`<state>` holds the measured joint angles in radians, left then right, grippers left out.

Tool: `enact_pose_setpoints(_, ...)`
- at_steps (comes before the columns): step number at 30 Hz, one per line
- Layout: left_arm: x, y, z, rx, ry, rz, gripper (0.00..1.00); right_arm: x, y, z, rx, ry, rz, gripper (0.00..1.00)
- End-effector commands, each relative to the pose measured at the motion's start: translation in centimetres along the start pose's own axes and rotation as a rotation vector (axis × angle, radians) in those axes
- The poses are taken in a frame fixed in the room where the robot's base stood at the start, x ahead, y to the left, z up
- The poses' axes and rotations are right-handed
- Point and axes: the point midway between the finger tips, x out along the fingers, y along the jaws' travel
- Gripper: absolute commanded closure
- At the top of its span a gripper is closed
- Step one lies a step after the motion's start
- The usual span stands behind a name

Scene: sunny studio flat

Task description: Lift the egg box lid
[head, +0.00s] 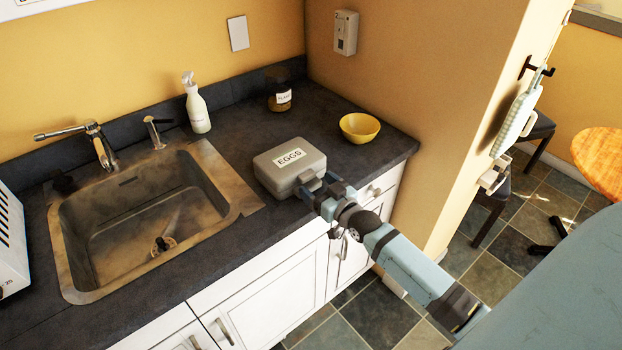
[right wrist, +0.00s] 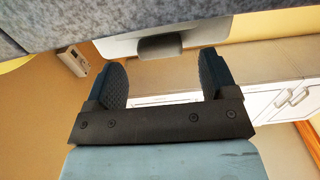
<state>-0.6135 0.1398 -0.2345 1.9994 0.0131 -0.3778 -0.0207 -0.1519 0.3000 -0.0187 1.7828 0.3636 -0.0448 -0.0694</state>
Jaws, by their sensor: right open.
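The grey egg box (head: 270,174) sits on the dark counter near its front edge, with an EGGS label on top. Its lid (head: 312,156) looks shut. My right gripper (head: 321,187) is at the box's front side, and its fingers are open. In the right wrist view, the box's front tab (right wrist: 160,47) shows ahead of and between the two open fingertips of the gripper (right wrist: 163,72). I cannot tell whether a finger touches the tab. My left gripper is not in view.
A yellow bowl (head: 360,128) stands behind and right of the box. A jar (head: 280,100) and a white spray bottle (head: 197,108) stand toward the wall. The sink (head: 150,215) lies to the left. White cabinets (head: 270,300) are below the counter (head: 235,150).

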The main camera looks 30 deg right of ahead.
Motion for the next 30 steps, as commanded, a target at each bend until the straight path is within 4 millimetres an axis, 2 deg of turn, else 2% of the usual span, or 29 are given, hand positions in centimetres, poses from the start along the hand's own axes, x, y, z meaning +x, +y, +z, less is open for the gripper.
enact_pose_setpoints(3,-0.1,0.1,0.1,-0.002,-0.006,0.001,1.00,1.8,0.0,-0.1,0.000,0.001,0.000,0.21)
enact_pose_setpoints(6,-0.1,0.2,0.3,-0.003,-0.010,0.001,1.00,2.6,0.0,-0.1,0.000,0.000,0.000,0.21)
enact_pose_setpoints(17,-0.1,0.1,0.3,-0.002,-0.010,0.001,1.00,3.1,0.0,0.1,0.000,-0.001,0.000,0.21)
enact_pose_setpoints(26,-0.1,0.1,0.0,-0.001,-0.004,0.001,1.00,3.0,0.0,0.0,0.000,-0.001,0.000,0.88)
enact_pose_setpoints(30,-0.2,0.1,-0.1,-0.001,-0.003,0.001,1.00,3.1,0.0,-0.1,0.000,-0.003,0.000,0.91)
